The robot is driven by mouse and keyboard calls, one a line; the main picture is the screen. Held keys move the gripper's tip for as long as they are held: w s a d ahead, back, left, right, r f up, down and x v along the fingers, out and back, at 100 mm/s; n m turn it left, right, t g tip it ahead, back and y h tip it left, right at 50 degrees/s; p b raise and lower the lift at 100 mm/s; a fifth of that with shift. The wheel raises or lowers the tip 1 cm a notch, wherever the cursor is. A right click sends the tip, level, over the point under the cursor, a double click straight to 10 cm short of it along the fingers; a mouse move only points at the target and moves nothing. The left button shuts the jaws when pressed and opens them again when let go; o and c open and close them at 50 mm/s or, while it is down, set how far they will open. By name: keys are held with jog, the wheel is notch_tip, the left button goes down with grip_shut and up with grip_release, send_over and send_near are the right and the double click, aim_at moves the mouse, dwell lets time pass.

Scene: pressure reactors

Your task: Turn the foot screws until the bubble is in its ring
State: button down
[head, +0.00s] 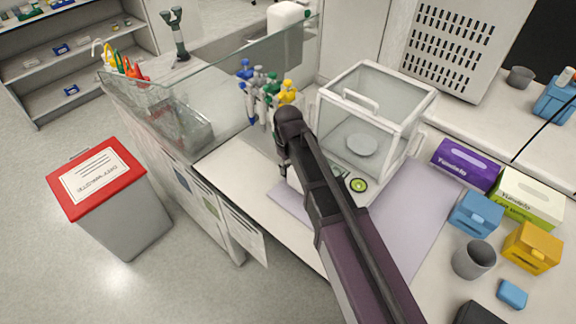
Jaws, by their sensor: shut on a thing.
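The balance (408,150) stands on the bench, with a clear box with a white frame and a round pan inside. The bubble level (359,185) is a small green ring on its front base; the bubble's place in it is too small to tell. A dark display (344,172) lies beside it, partly behind my arm. My gripper (285,168) points down at the balance's front left side, low near the bench. It is shut on a foot screw, as far as its place shows; the screw and fingertips are mostly hidden. The other foot screws are not visible.
A rack of pipettes (262,92) stands close behind my gripper, beside a glass screen (215,72). Tissue boxes (466,166), blue and yellow boxes (531,248) and a grey cup (474,260) stand at right. A mauve mat (405,205) has free room.

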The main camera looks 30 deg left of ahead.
jog(key=shift+m, duration=1)
jog(key=shift+c, duration=1.5)
grip_release()
jog(key=shift+n, duration=0.3)
